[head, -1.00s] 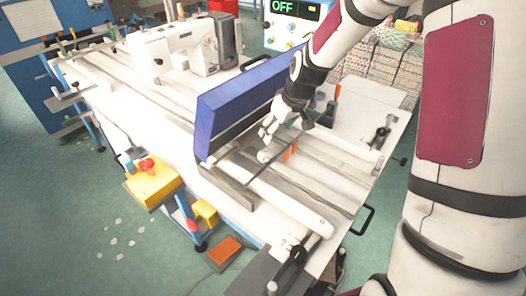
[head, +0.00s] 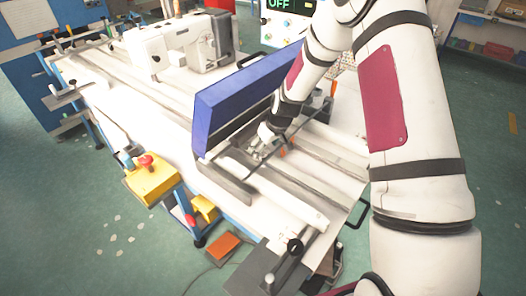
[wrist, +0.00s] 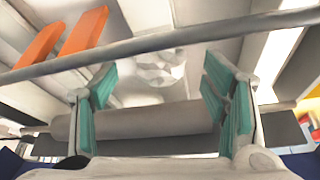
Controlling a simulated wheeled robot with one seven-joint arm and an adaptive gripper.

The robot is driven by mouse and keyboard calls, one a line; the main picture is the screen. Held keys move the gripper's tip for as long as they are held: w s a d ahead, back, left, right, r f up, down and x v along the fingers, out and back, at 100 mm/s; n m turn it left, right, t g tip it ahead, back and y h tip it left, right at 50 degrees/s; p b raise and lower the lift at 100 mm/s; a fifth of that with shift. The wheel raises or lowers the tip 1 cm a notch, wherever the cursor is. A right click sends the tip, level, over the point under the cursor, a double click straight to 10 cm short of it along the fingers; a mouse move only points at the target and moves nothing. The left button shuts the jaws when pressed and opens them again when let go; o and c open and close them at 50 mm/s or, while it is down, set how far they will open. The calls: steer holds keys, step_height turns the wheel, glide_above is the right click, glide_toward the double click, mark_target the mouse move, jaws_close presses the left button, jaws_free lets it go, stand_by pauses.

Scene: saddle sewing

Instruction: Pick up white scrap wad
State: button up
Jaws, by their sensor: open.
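The white scrap wad (wrist: 160,68) appears in the wrist view as a crumpled pale lump, between and just beyond my fingertips. It lies on the pale machine bed beside a grey rail. My gripper (wrist: 158,88) is open, with teal pads on both sides and nothing held between them. In the head view my gripper (head: 262,145) is low over the bed, just right of the blue panel (head: 246,98). I cannot make the wad out clearly from the gripper there.
A thin dark rod (wrist: 210,38) crosses the wrist view close to the fingertips. A grey roller (wrist: 150,121) runs across between the fingers. Two orange pieces (wrist: 84,31) stand at the upper left. The sewing machine (head: 170,45) stands at the back left.

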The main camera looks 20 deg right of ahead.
steer(key=shift+w+a+f, duration=0.1)
steer(key=shift+w+f, duration=0.15)
steer(key=shift+f, duration=0.4)
steer(key=shift+c, duration=0.6)
steer(key=c, duration=0.7)
